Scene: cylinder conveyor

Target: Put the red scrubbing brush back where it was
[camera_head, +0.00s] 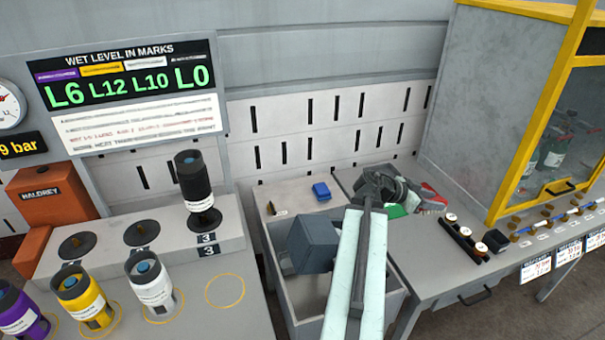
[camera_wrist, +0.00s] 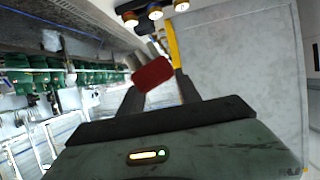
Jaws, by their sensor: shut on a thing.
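The red scrubbing brush (camera_head: 432,194) is at the end of my gripper (camera_head: 418,194) in the head view, beside the right edge of the grey sink unit. In the wrist view the red brush (camera_wrist: 152,75) sits between the dark fingers of my gripper (camera_wrist: 158,80), tilted in the picture. My gripper is shut on it. My arm hides part of the sink unit and the surface beneath. I cannot tell whether the brush touches anything below.
A green flat thing (camera_head: 397,211) lies under my wrist. A blue block (camera_head: 321,191) is on the sink unit's back ledge. A dark rack with white-topped pieces (camera_head: 465,238) stands on the right bench. The yellow-framed cabinet (camera_head: 480,120) rises behind. Several cylinders stand at left.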

